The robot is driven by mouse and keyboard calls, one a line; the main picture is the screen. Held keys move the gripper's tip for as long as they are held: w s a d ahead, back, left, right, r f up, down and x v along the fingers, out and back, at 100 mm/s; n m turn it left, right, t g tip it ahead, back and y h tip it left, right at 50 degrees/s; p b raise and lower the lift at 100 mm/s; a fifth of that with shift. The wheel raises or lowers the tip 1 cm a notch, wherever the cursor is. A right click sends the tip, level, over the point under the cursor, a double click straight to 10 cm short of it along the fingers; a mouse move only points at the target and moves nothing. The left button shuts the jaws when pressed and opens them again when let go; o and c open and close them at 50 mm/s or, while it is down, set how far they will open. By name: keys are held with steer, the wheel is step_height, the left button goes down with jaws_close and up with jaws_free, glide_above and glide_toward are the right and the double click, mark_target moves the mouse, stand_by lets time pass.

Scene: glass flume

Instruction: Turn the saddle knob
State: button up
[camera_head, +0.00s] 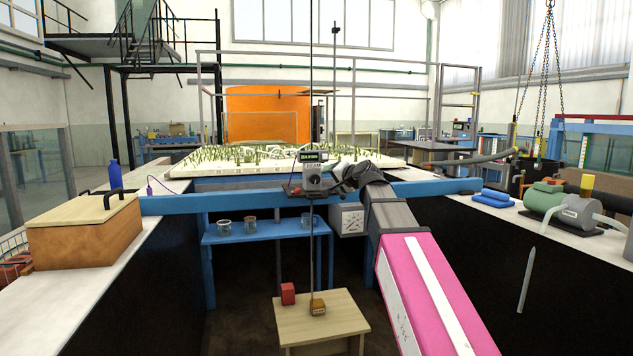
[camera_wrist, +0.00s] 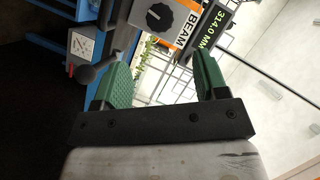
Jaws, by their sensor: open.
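The saddle (camera_head: 313,172) is a small grey box with a lit green readout, sitting on the blue beam in the head view. Its dark round knob (camera_head: 314,180) faces me. My gripper (camera_head: 338,184) is just right of the saddle in the head view. In the wrist view my gripper (camera_wrist: 162,70) is open, with green pads apart and nothing between them.
A grey ball-ended lever (camera_wrist: 88,74) shows beside my left finger. A white dial box (camera_head: 348,219) hangs under the blue beam (camera_head: 240,203). A vertical rod (camera_head: 310,242) runs down from the saddle to a wooden table (camera_head: 342,318) bearing a red block (camera_head: 288,293).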

mark_target(317, 179)
steer(key=x, duration=1)
steer(key=shift+w+a+f, duration=0.2)
steer(key=shift+w, duration=0.15)
steer(key=c, duration=0.9)
